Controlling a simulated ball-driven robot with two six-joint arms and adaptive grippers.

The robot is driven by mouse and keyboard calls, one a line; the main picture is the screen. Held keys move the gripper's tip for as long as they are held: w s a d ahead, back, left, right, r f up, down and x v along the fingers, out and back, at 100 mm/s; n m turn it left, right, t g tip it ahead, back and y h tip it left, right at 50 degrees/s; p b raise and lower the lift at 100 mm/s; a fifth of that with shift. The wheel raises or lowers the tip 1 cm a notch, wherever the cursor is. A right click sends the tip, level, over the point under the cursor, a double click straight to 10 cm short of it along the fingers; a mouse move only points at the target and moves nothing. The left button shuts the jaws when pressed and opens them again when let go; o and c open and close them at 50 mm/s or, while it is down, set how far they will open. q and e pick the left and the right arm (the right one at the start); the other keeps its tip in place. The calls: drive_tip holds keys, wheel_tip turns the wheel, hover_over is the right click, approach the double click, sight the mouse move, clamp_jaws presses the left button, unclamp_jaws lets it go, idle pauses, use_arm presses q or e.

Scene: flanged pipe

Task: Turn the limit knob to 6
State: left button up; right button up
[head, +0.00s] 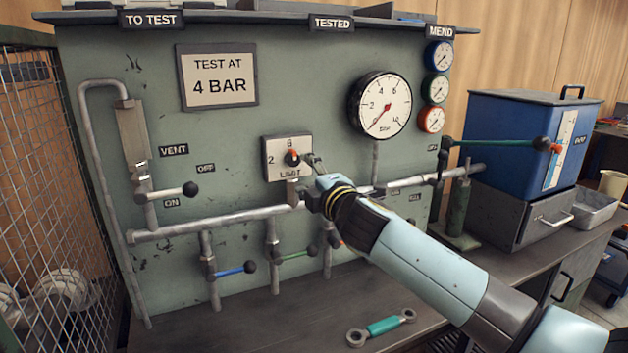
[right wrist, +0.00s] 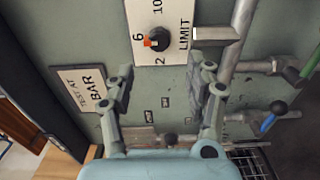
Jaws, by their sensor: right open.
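The limit knob (head: 292,158) is black with an orange-red pointer. It sits on a pale plate (head: 273,161) marked 2, 6 and LIMIT. In the right wrist view the knob (right wrist: 160,39) shows clearly, with a 10 also readable on the plate. Its orange pointer points mostly toward the 6, leaning slightly toward the 2. My right gripper (head: 311,163) is close to the knob's right side in the head view. In the right wrist view its two fingers (right wrist: 167,72) are spread with nothing between them, and the knob is beyond the tips. My left gripper is not in view.
A round gauge (head: 381,104) is right of the plate. A pipe (head: 220,222) runs below it, with blue (head: 236,269) and green (head: 297,253) valve handles. A teal-handled wrench (head: 382,327) lies on the bench. A wire cage (head: 40,180) stands at left.

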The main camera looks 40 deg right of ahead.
drive_tip(key=v, duration=0.3)
idle(0.5)
drive_tip(key=s+f+m+g, duration=0.25)
drive_tip(key=s+f, duration=0.35)
drive_tip(key=f, duration=0.6)
drive_tip(key=s+a+f+m+g+y+b, duration=0.1)
drive_tip(key=s+f+g, duration=0.35)
drive_tip(key=f, duration=0.75)
drive_tip(key=s+f+m+g, duration=0.1)
drive_tip(key=s+f, duration=0.6)
drive_tip(key=f, duration=0.5)
drive_tip(key=s+a+f+m+g, duration=0.2)
drive_tip(key=s+f, duration=0.4)
drive_tip(key=s, duration=0.6)
drive_tip(key=s+a+f+m+g+y, duration=0.1)
drive_tip(key=s+a+f+m+g, duration=0.1)
drive_tip(key=s+f+m+g, duration=0.2)
drive_tip(key=s+a+f+m+g+y, duration=0.1)
drive_tip(key=s+f+m, duration=0.3)
drive_tip(key=s+f, duration=0.5)
drive_tip(key=s+a+g, duration=0.1)
drive_tip(key=s, duration=0.9)
drive_tip(key=shift+s+a+f+m+g, duration=0.2)
drive_tip(key=shift+s+f+m+g, duration=0.15)
drive_tip(key=shift+f+g, duration=0.05)
